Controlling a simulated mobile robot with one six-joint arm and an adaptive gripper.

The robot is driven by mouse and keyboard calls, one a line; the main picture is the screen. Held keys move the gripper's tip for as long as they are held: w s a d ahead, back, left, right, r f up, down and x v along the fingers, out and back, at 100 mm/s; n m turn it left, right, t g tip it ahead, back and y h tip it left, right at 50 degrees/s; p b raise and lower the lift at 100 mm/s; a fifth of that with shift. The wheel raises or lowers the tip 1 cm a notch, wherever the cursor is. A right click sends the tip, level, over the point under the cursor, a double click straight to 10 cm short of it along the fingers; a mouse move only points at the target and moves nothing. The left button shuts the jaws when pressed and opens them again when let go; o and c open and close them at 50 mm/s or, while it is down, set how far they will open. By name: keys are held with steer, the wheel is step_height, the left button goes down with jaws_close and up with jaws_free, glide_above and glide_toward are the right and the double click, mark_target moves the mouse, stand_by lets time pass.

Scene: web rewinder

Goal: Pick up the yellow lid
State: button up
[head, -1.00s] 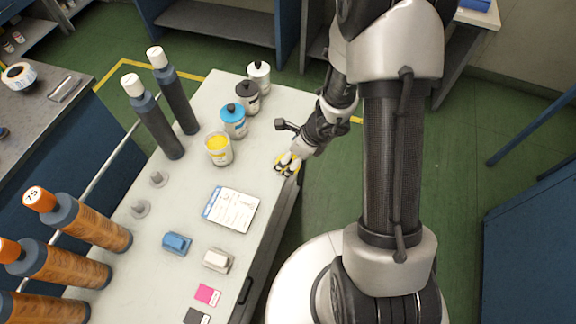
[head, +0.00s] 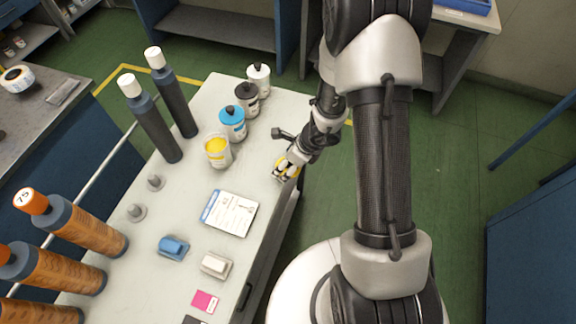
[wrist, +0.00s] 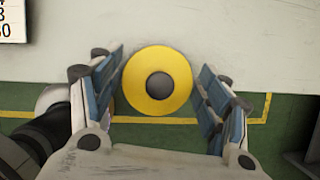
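The yellow lid (wrist: 157,102) is a round disc with a dark knob (wrist: 160,86) at its centre. In the wrist view it lies at the edge of the pale table, between the two fingers of my gripper (wrist: 161,97). The fingers are spread, with a gap on the right and a very narrow one, if any, on the left. In the head view my gripper (head: 286,171) is at the table's right edge, and the yellow lid (head: 291,163) shows partly behind its fingers. An open pot with yellow ink (head: 217,151) stands to the left of my gripper.
Cans with blue (head: 232,121), black (head: 247,97) and white (head: 258,77) lids stand behind the yellow pot. A printed card (head: 230,214), a blue block (head: 173,248) and a white block (head: 216,265) lie nearer. Dark rollers (head: 150,122) line the table's left side.

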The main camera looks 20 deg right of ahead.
steer(key=c, duration=0.5)
